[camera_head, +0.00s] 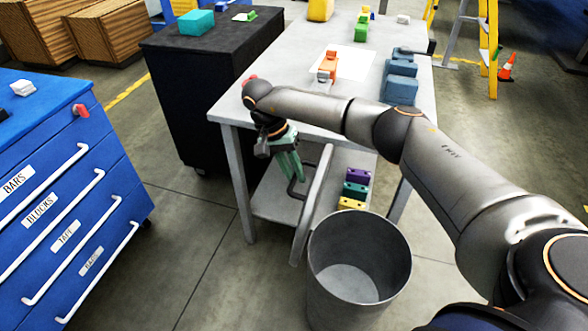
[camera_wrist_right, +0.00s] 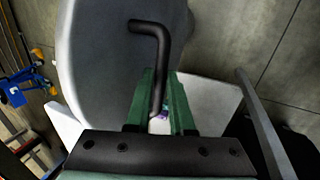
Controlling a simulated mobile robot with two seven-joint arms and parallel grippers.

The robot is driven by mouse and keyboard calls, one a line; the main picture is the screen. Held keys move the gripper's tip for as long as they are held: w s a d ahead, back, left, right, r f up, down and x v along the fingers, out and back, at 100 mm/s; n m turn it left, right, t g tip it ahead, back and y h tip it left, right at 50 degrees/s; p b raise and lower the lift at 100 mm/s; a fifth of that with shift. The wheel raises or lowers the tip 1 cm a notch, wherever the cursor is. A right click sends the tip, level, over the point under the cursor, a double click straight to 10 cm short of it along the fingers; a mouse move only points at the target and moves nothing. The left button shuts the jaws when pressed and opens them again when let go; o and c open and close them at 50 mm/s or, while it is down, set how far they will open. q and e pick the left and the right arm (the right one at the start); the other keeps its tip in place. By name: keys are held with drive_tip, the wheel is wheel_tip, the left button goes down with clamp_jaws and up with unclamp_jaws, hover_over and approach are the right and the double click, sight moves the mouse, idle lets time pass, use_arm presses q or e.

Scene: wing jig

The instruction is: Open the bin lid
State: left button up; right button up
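The grey round bin (camera_head: 345,276) stands on the floor at bottom centre in the head view, its mouth uncovered and its inside empty. Its lid (camera_head: 313,205) stands steeply up at the bin's left side, nearly edge-on. The lid's face fills the upper left of the wrist view (camera_wrist_right: 95,60). A dark bent handle (camera_head: 295,190) sticks out from the lid's left face. My right gripper (camera_head: 292,172) has green fingers and is at the handle. In the wrist view, the handle (camera_wrist_right: 160,60) reaches between the fingers, near the left one, with a gap beside it. My left gripper is not in view.
A grey table (camera_head: 290,65) stands behind the bin, with a lower shelf (camera_head: 270,203) beside the lid. Purple, teal and yellow blocks (camera_head: 354,189) lie behind the bin. A blue drawer cabinet (camera_head: 75,200) is at left, a black cabinet (camera_head: 190,95) behind it.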

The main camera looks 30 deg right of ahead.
drive_tip(key=o, duration=0.4)
drive_tip(key=shift+w+r, duration=0.15)
drive_tip(key=shift+r, duration=0.1)
drive_tip(key=v, duration=1.2)
drive_tip(key=shift+r, duration=0.1)
